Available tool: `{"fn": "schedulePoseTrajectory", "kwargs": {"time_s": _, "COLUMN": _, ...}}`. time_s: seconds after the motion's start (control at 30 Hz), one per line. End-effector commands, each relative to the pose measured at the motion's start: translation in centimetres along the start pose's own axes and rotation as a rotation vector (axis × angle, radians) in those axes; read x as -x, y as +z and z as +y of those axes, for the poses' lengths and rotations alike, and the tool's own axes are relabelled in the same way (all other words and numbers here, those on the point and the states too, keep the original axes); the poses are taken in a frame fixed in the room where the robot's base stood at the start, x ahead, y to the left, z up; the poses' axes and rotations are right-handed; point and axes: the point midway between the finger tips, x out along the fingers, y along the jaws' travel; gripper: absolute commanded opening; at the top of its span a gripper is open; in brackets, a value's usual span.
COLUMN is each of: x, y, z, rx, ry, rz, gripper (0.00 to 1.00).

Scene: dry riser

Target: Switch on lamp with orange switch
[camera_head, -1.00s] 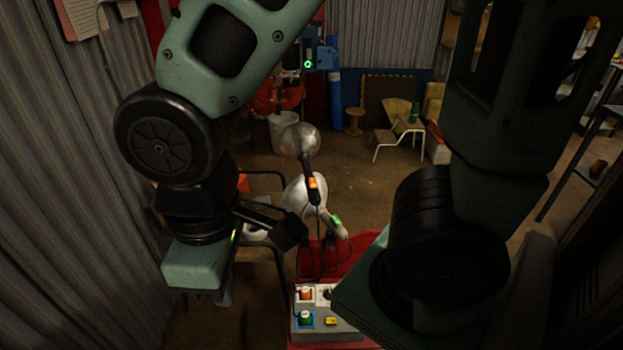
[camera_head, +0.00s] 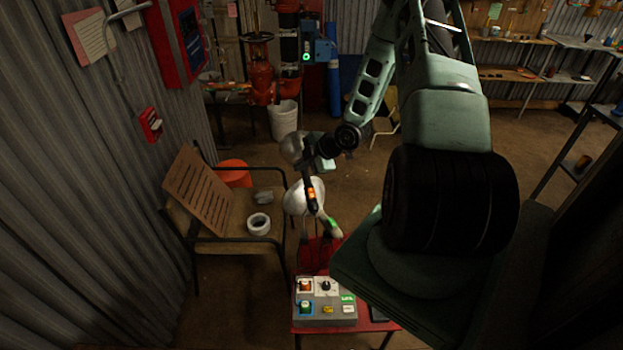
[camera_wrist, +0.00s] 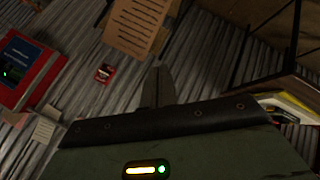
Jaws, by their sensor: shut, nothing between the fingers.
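I cannot tell whether either lamp is lit.
A grey control box (camera_head: 323,314) with orange and green knobs sits on a red table (camera_head: 368,316). A white bucket (camera_head: 284,120) stands behind.

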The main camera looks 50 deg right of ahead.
Motion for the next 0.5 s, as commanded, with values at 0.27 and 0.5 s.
{"fn": "schedulePoseTrajectory", "kwargs": {"time_s": 0.27, "x": 2.2, "y": 4.0, "z": -1.0, "rx": 0.049, "ry": 0.123, "rz": 0.050, "gripper": 0.00}}
{"fn": "schedulePoseTrajectory", "kwargs": {"time_s": 0.5, "x": 2.1, "y": 4.1, "z": -1.1, "rx": 0.054, "ry": 0.126, "rz": 0.052, "gripper": 0.00}}
